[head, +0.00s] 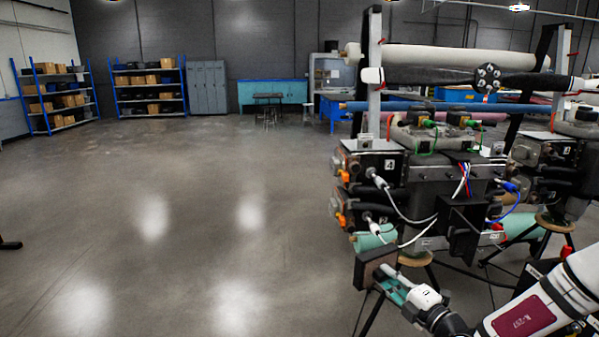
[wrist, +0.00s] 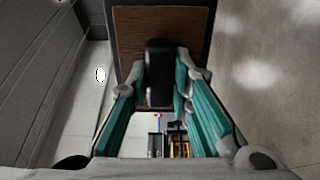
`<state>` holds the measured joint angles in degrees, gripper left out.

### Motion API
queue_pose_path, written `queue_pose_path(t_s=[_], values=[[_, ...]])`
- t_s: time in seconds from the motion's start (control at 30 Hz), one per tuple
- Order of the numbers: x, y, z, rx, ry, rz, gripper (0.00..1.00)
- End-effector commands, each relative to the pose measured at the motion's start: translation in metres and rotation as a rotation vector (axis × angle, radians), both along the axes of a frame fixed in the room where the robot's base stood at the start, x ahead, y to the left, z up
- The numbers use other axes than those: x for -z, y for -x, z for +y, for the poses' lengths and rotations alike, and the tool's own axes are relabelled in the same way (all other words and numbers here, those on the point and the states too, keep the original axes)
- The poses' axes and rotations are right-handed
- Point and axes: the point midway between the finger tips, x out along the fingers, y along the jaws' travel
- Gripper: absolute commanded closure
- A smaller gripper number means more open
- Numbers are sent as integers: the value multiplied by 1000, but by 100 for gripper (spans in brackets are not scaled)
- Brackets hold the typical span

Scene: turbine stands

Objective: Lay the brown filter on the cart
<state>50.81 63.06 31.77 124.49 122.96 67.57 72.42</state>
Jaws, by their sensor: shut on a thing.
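The brown filter (wrist: 128,42) is a square panel with a dark frame and a black handle (wrist: 159,60) in the wrist view. My gripper (wrist: 160,88) has its teal fingers closed on both sides of that handle. In the head view the filter (head: 375,266) shows as a dark block at the end of my gripper (head: 390,284), held up in front of the turbine stand. I cannot make out a cart in either view.
A turbine stand (head: 425,185) with cables and connectors stands close behind my gripper, its thin dark legs near the filter. A second stand (head: 550,165) is at the right. Blue shelves (head: 150,90) are far back left.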

Motion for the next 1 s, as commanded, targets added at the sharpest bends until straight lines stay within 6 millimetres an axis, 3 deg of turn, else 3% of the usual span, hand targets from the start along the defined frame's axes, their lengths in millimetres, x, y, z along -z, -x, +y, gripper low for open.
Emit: queue_pose_path(t_s=[0.1, 0.2, 0.63, 1.0], values=[[1, -6, 30, -31, -1, -2, 100], [2, -9, 45, -46, 2, -1, 100], [6, -4, 46, 0, -4, 2, 100], [31, 27, 45, 363, -8, 8, 100]])
